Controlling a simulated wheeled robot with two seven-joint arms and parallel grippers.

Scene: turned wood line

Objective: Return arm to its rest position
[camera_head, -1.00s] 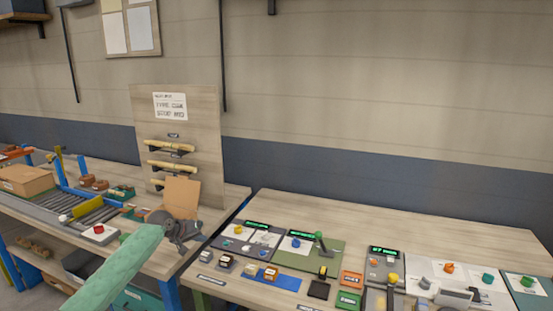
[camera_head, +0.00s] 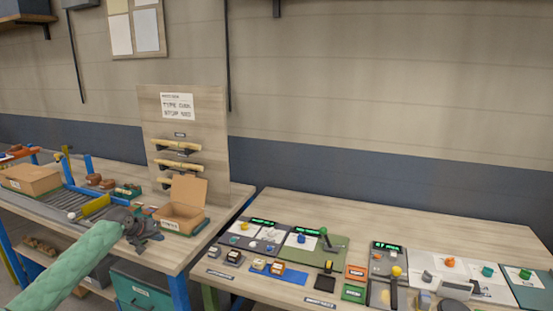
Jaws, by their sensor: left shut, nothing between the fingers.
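My left arm comes in from the lower left with a green sleeve. Its dark grey left gripper (camera_head: 146,232) is over the front edge of the left bench (camera_head: 178,252), below and left of an open cardboard box (camera_head: 181,216). The gripper is shut and empty, and it appears apart from the box. My right gripper cannot be made out clearly; a grey rounded shape at the bottom right edge is cut off.
The right table (camera_head: 400,215) bears control panels with knobs and levers (camera_head: 320,241), small blocks on a blue mat (camera_head: 290,275) and coloured tiles. A wooden board (camera_head: 215,150) with a sign stands behind the box. A roller conveyor (camera_head: 65,200) lies left. The right table's back is clear.

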